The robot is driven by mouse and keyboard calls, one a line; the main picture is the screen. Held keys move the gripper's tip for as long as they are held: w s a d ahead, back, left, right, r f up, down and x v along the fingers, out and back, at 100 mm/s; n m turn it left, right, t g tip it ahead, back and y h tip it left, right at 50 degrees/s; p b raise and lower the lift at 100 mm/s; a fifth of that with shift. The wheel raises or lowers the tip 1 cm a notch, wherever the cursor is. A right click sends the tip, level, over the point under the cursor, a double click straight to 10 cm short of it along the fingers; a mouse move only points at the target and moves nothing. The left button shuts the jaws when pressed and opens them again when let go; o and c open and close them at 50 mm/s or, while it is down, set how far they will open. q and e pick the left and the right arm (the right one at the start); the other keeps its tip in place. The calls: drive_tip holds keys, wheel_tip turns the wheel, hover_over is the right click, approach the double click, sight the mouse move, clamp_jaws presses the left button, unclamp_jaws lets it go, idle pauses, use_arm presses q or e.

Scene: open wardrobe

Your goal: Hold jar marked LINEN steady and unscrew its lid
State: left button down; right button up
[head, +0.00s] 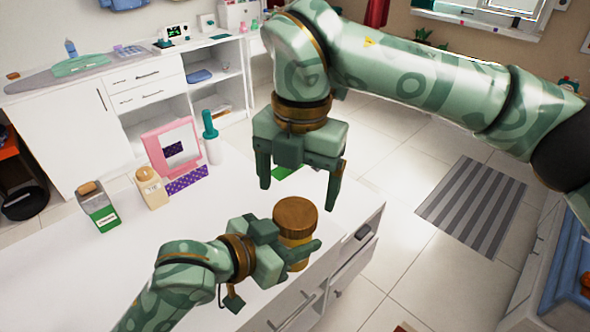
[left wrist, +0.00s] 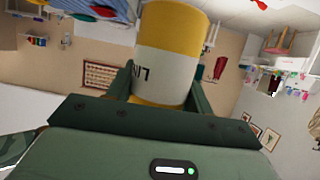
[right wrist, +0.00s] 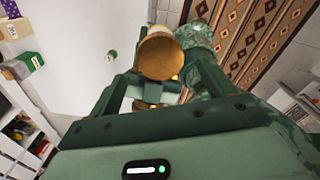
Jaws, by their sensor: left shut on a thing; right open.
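The jar (head: 301,254) is yellow with a round brown lid (head: 295,214) and stands upright near the counter's right edge. My left gripper (head: 303,255) is shut around its body from the left. In the left wrist view the jar (left wrist: 168,60) sits between the fingers, with a pale label whose letters show in part as "LIN". My right gripper (head: 298,194) is open and points down above the lid, with a finger to either side. The right wrist view shows the lid (right wrist: 160,56) between and beyond the open fingers; whether they touch it, I cannot tell.
A green-topped bottle (head: 212,150) stands behind. Open drawers (head: 352,262) lie right of the jar.

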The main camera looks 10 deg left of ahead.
sight(296, 212)
wheel_tip(296, 212, down, 5)
drive_tip(key=shift+a, duration=0.1)
drive_tip(key=c, duration=1)
drive_tip(key=n, duration=0.3)
drive_tip(key=o, duration=1.1)
drive_tip(key=shift+c, duration=0.2)
drive_tip(key=shift+r, duration=2.25)
drive_tip(key=shift+c, duration=0.3)
wheel_tip(296, 212, up, 3)
drive_tip(key=m, duration=0.2)
drive_tip(key=shift+w+m, duration=0.1)
drive_tip(key=shift+m, duration=0.3)
drive_tip(key=f, duration=0.7)
drive_tip(key=shift+s+f, duration=0.2)
drive_tip(key=shift+f, duration=0.2)
